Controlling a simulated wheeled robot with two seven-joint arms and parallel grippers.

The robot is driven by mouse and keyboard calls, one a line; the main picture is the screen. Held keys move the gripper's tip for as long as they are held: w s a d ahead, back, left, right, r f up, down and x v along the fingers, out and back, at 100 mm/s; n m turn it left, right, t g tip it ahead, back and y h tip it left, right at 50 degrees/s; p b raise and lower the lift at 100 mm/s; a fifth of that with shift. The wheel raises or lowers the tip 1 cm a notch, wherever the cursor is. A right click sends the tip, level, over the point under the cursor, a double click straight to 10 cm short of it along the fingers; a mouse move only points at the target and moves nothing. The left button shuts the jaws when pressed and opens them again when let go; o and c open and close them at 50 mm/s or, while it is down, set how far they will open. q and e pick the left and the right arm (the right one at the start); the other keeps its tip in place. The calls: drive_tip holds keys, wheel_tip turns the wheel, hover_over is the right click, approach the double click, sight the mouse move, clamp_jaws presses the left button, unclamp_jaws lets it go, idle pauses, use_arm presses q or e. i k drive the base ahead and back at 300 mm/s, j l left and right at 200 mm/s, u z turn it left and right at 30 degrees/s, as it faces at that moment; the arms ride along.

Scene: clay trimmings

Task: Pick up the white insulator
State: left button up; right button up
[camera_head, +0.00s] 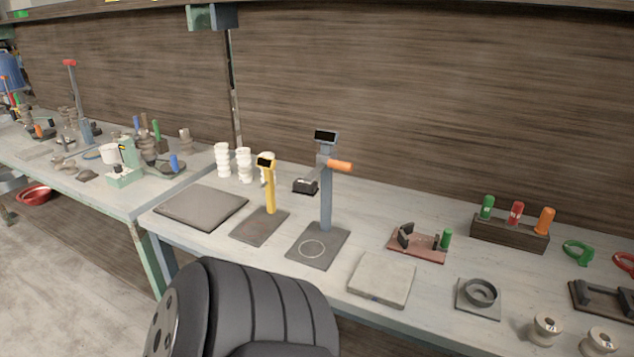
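Three white ribbed insulators stand upright in a row at the back of the right workbench: the left one (222,160), the middle one (244,165) and the right one (266,176). The right one is partly hidden behind the head of a yellow stand (270,188). Two cream spool-shaped pieces (545,328) (600,342) stand at the front right of the bench. Neither of my grippers is in view.
A dark slab (202,207) lies in front of the insulators. A taller grey stand (326,195) with an orange handle is to their right. A large dark ribbed shape (255,305) blocks the lower middle foreground. Another cluttered bench (190,185) adjoins at left.

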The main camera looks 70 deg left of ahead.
sight(244, 166)
drive_tip(key=j+u, duration=0.15)
drive_tip(key=u, duration=0.3)
drive_tip(key=k+j+u, duration=0.1)
drive_tip(key=u, duration=0.35)
drive_tip(key=j+u, duration=0.25)
drive_tip(key=u, duration=0.2)
drive_tip(key=j+u, duration=0.15)
drive_tip(key=j, duration=0.35)
drive_tip(key=i+j+u, duration=0.15)
drive_tip(key=j, duration=0.4)
drive_tip(key=j+u, duration=0.15)
drive_tip(key=j, duration=0.35)
drive_tip(key=i+j+u, duration=0.2)
drive_tip(key=j, duration=0.3)
drive_tip(key=k, duration=0.05)
